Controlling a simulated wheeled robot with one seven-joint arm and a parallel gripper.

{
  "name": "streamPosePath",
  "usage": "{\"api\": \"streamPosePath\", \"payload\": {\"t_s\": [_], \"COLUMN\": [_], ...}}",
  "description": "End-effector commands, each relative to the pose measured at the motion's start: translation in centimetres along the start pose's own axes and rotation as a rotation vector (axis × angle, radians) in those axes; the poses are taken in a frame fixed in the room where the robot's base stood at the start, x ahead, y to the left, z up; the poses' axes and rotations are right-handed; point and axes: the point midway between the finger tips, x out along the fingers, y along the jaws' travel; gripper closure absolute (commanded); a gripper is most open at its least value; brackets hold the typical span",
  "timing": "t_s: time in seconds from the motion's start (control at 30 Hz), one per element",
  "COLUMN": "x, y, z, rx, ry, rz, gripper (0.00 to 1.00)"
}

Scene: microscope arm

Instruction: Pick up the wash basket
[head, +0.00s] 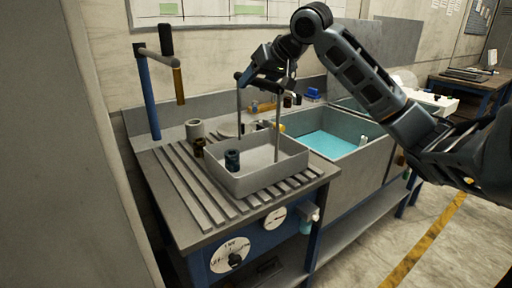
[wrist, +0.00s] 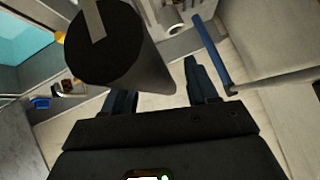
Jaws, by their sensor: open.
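The wash basket (head: 262,177) is a shallow grey open box on the slatted drain board. Two thin upright rods rise from it to a dark crossbar handle high above. A dark ribbed cylinder (head: 232,160) shows inside at its left side. My gripper (head: 265,78) is at the height of the handle, close to its bar, with its jaws open. In the wrist view a large black round grip end with a grey strip (wrist: 105,45) fills the upper left, in front of the left finger. The gripper fingers (wrist: 158,88) stand apart. Whether the bar lies between them, I cannot tell.
A blue post with a side arm (head: 150,95) stands left of the basket. A grey cup (head: 195,130) and a dark cylinder (head: 200,147) stand behind its left side. A sink with blue water (head: 325,143) lies to the right. Dials (head: 231,254) are on the front panel.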

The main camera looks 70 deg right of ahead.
Motion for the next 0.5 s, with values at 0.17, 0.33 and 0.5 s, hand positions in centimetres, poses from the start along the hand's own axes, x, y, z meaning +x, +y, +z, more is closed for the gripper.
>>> {"api": "streamPosePath", "payload": {"t_s": [0.17, 0.33, 0.5], "x": [0.2, 0.18, 0.18], "y": [0.0, -0.01, -0.01], "z": [-0.02, -0.02, -0.02], "rx": [0.0, 0.0, 0.0], "ry": [0.002, 0.001, 0.001], "rz": [0.0, 0.0, 0.0], "gripper": [0.42, 0.51, 0.67]}}
